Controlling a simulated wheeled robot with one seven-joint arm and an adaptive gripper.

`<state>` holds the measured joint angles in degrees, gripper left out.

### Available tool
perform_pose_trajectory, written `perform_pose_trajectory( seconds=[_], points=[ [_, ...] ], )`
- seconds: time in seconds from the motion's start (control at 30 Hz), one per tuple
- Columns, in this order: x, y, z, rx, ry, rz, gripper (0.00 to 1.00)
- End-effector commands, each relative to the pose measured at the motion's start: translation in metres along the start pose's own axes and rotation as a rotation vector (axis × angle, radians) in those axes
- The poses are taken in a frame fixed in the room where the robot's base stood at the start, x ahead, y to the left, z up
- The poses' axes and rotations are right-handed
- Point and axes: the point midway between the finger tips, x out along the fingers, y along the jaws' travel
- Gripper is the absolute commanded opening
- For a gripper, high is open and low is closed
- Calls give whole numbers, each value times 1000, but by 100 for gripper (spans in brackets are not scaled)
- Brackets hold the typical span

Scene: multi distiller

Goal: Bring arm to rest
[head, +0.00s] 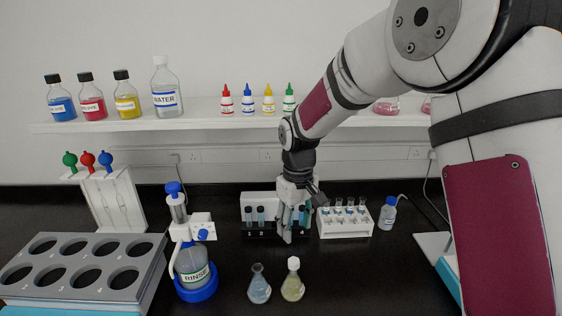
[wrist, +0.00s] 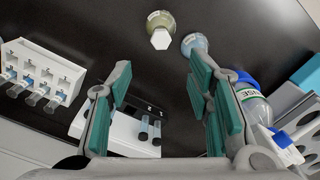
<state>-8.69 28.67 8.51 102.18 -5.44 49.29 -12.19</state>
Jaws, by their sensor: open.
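My gripper (head: 291,222) hangs from the arm over the middle of the black bench, in front of a small white rack (head: 258,200) with dark tubes. In the wrist view my gripper (wrist: 162,85) has its two green-padded fingers spread apart with nothing held between them. The small rack also shows between and behind the fingers in the wrist view (wrist: 122,128), with two dark tubes clear at its right part. The gripper hides part of this rack in the head view. My arm reaches in from the upper right and is bent downward at the wrist.
A white tube rack (head: 345,228) stands just right of the gripper. A blue-based RINSE dispenser (head: 195,265) stands left. Two flasks, bluish (head: 259,290) and yellowish (head: 293,287), stand in front. A grey holed rack (head: 60,285) is at left. A bottle shelf (head: 210,118) runs behind.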

Motion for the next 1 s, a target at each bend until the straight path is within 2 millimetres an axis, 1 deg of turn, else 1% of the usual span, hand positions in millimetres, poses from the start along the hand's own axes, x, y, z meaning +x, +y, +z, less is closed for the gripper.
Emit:
perform_pose_trajectory(
  seconds=[0.07,0.17,0.3,0.37,0.5,0.57,0.6,0.73,0.87,0.9,1.0],
  points=[
    [-16,4,7,17,18,12,46],
    [-45,9,24,54,50,32,46],
    [-88,14,59,122,105,62,46],
    [-104,15,75,152,129,75,46],
    [-137,15,114,223,185,98,46],
    [-148,14,131,255,210,106,46],
    [-154,12,143,275,227,111,46],
    [-172,7,181,341,282,125,46],
    [-182,-1,218,407,341,134,46],
    [-183,-4,229,426,359,136,46],
    [-185,-11,254,471,402,138,46]
  ],
)
